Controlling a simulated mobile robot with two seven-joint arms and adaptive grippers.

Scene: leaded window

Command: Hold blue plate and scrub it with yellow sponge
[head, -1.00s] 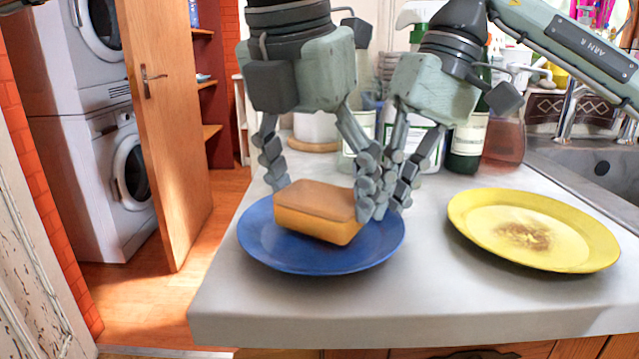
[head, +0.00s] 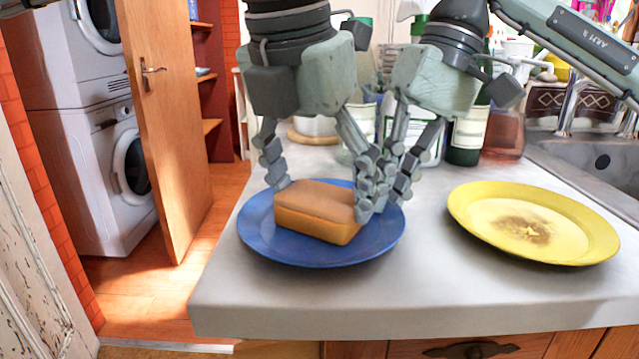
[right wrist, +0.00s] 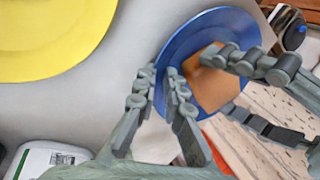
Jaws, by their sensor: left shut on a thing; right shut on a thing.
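The blue plate (head: 320,257) lies on the counter; it also shows in the right wrist view (right wrist: 178,48). The yellow sponge (head: 312,228), with a brownish-orange top, rests on the plate, and its orange-tan face shows in the right wrist view (right wrist: 212,88). My left gripper (head: 318,192) is shut on the sponge from above, one finger at each end. My right gripper (head: 386,194) is shut on the plate's rim at the right rear, beside the left gripper's inner finger. In the right wrist view, its fingers (right wrist: 160,92) straddle the rim. The plate surface beneath the sponge is hidden.
A yellow plate (head: 480,240) with a brown stain lies to the right on the counter (head: 430,300). Bottles (head: 468,135) and a sink (head: 600,165) are behind. The counter's left edge is close to the blue plate. The two grippers nearly touch.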

